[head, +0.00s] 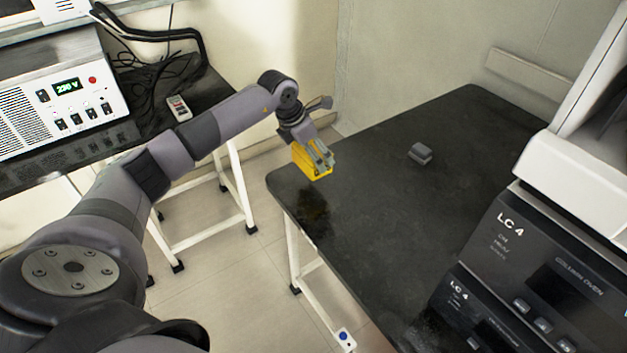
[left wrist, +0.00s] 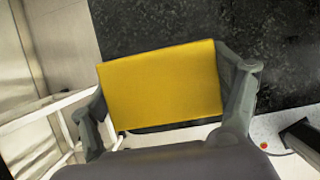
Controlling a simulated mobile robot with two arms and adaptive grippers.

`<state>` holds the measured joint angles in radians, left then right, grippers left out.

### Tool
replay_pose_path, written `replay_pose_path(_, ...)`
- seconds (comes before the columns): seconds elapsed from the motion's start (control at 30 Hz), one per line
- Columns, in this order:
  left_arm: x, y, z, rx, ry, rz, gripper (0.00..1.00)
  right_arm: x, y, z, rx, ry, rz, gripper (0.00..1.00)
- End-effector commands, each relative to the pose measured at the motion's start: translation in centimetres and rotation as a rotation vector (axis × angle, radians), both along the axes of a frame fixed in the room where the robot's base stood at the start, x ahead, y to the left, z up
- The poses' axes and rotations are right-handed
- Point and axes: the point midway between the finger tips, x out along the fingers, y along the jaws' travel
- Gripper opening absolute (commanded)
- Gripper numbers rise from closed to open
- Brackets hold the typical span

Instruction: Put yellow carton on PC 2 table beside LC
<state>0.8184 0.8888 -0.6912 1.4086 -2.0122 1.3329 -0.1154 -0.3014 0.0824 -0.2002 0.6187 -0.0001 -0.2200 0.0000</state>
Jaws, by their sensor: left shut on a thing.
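The yellow carton (head: 308,163) is clamped in my left gripper (head: 322,156), over the left corner of a black-topped table (head: 375,195). A dark reflection lies on the tabletop below the carton, and it appears held above the surface. In the left wrist view the yellow carton (left wrist: 160,85) fills the space between the two fingers. The black LC unit (head: 515,260), marked LC 4, stands at the right end of the table, well apart from the carton. No PC 2 label is readable. My right gripper is not in view.
A small grey block (head: 420,153) lies on the table between the carton and the LC unit. The tabletop around it is clear. At the left, a power supply (head: 60,90) and a small handheld device (head: 179,108) are on another dark bench.

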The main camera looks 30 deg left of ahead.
Motion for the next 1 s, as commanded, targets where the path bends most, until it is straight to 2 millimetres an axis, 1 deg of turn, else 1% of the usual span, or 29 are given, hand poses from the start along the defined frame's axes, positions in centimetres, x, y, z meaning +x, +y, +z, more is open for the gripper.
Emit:
replay_pose_path(0.03,0.0,0.0,-1.3,0.000,-0.001,0.000,0.51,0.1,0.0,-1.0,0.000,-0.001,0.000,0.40)
replay_pose_path(0.27,0.0,0.0,-2.6,-0.001,-0.002,0.000,0.51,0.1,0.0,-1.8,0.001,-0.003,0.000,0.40)
replay_pose_path(0.5,0.0,0.0,-6.3,-0.001,0.000,-0.001,0.51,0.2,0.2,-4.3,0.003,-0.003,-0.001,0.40)
replay_pose_path(0.77,0.0,0.0,-6.2,0.000,-0.001,-0.001,0.52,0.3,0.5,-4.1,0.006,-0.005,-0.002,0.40)
replay_pose_path(0.87,0.0,0.0,-6.5,0.000,-0.001,-0.001,0.52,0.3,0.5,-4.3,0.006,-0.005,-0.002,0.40)
replay_pose_path(0.9,0.0,0.0,-6.5,0.000,0.000,-0.001,0.83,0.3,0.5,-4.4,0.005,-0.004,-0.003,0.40)
replay_pose_path(1.0,0.0,0.0,-6.4,0.000,0.000,-0.001,0.90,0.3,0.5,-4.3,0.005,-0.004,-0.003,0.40)
